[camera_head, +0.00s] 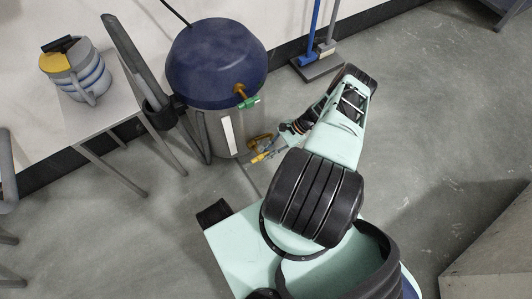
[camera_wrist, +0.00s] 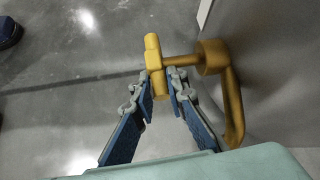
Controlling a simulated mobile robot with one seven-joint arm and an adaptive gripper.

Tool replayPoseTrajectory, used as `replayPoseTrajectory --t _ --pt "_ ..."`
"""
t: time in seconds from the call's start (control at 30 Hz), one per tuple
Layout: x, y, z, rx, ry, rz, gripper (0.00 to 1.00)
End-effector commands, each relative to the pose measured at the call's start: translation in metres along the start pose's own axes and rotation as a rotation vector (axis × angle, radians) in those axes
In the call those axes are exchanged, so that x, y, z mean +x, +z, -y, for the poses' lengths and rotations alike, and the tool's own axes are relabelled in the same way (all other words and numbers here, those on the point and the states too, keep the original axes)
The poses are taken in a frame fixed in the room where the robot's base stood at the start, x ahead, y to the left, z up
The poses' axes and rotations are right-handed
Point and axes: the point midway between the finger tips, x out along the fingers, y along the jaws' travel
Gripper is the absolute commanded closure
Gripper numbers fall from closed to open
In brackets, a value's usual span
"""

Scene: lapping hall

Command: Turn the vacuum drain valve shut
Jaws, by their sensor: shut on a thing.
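The vacuum (camera_head: 217,122) is a metal drum with a dark blue lid, standing on the floor. Its drain valve is a brass fitting low on the drum's right side, with a yellow T-shaped handle (camera_head: 260,158). In the wrist view the valve body (camera_wrist: 212,56) joins the drum wall, a curved spout (camera_wrist: 234,108) hangs down, and the handle's crossbar (camera_wrist: 153,52) runs nearly upright in the picture. My gripper (camera_wrist: 161,84) is shut on the lower end of the crossbar, one finger on each side. In the head view my gripper (camera_head: 276,147) is small and partly hidden.
A second brass fitting with a green part (camera_head: 248,101) sits higher on the drum, above my gripper. A table (camera_head: 105,112) with a yellow-and-blue container (camera_head: 78,70) stands at left. Blue-handled floor tools (camera_head: 317,67) stand by the wall.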

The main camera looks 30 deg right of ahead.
Motion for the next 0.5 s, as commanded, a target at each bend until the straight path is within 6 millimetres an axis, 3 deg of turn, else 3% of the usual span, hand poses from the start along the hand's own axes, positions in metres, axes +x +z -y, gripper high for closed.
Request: replayPoseTrajectory --t 0.5 --pt "0.0016 -0.0030 -0.0005 0.010 -0.012 0.072 1.00"
